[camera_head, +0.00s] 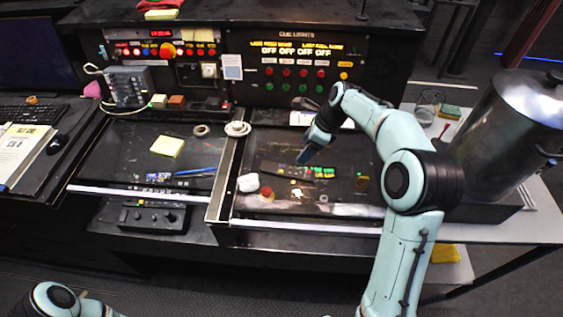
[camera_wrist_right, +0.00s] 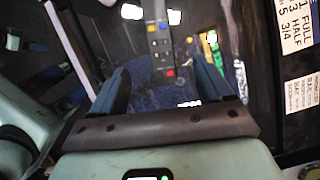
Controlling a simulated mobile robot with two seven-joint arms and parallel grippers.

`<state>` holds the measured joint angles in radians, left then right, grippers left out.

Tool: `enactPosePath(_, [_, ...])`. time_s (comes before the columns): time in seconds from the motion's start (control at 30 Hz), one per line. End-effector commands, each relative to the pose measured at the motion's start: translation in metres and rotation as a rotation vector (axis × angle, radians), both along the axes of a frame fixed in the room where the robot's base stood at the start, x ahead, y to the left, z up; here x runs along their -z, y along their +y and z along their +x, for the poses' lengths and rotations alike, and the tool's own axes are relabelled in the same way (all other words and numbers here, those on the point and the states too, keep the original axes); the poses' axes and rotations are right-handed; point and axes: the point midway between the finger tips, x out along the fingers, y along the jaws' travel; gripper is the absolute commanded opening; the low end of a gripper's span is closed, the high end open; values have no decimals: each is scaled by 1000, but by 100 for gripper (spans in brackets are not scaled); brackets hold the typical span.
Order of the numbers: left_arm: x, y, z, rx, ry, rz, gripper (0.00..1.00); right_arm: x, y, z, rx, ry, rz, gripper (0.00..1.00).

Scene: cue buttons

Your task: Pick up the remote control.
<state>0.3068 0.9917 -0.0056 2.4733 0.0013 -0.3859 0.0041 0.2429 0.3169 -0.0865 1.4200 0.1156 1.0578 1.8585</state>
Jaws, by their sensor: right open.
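The remote control, a long dark bar with coloured buttons, lies on the black desk panel (camera_head: 345,200). In the right wrist view the remote control (camera_wrist_right: 157,38) runs from the top edge down toward the gap between the fingers. In the head view it is a dark strip (camera_head: 285,168), partly hard to make out against the panel. My right gripper (camera_head: 305,156) is over the panel, close to the remote. In the wrist view its two fingers (camera_wrist_right: 163,82) are apart with nothing held between them. My left gripper is out of view; only part of that arm shows at the lower left.
A white object (camera_head: 248,183) and a red button (camera_head: 267,193) are near the remote. A white round dish (camera_head: 237,129) sits behind left. A large metal pot (camera_head: 510,130) stands at right. The cue-light console (camera_head: 295,70) rises at the back. Yellow notes (camera_head: 167,146) lie left.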

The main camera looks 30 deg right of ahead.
Motion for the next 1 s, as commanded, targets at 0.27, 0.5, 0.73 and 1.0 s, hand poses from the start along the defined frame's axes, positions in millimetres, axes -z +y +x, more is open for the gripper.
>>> enactPosePath(0.27, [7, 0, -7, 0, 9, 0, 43, 52, 15, 12, -2, 7, 2, 79])
enactPosePath(0.5, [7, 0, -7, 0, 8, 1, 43, 70, 21, 18, -2, 2, 1, 79])
enactPosePath(0.73, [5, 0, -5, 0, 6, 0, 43, 99, 28, 27, -2, 5, 2, 79])
enactPosePath(1.0, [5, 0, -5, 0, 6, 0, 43, 116, 34, 33, -2, 2, 2, 79])
